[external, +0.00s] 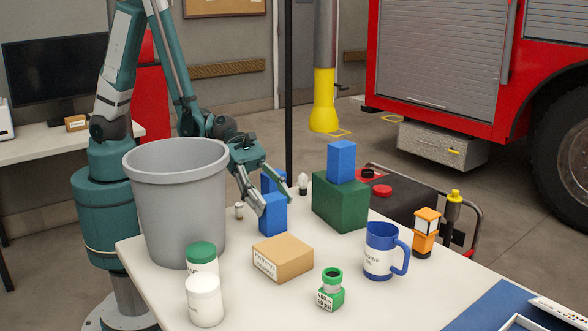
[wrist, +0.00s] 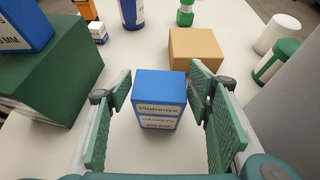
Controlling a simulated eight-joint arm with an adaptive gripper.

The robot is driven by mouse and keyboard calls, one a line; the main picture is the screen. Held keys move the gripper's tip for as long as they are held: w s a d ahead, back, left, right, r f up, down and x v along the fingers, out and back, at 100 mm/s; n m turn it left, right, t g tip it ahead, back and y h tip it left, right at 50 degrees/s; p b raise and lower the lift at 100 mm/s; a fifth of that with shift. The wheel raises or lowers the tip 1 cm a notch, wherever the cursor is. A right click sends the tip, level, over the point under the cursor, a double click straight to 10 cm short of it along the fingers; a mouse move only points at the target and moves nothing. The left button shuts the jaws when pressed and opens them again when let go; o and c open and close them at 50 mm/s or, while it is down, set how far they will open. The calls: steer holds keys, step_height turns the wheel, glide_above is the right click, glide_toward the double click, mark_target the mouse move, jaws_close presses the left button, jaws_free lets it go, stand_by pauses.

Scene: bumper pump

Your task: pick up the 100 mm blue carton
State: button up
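A blue carton (external: 273,213) stands upright on the table. In the wrist view this blue carton (wrist: 160,100) is between the fingers and has a white label reading "GASKETS"; its smallest line is unreadable. My gripper (wrist: 159,88) is open, with a finger on each side and gaps showing. In the external view my gripper (external: 268,190) reaches down at that carton from behind. A second blue carton (external: 341,161) sits on the dark green box (external: 340,204). I cannot read a 100 mm size on any.
A tan box (external: 283,257) lies in front of the carton. A blue mug (external: 380,252), a green bottle (external: 331,290) and an orange lantern (external: 426,232) stand to the right. A grey bin (external: 178,200) and two white jars (external: 204,300) with one green lid are left.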

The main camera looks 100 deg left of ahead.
steer(key=c, duration=0.9)
steer(key=shift+r, duration=0.2)
step_height(320, 180, up, 18)
steer(key=p, duration=0.5)
steer(key=shift+f+p, duration=0.2)
steer(key=shift+p, duration=0.2)
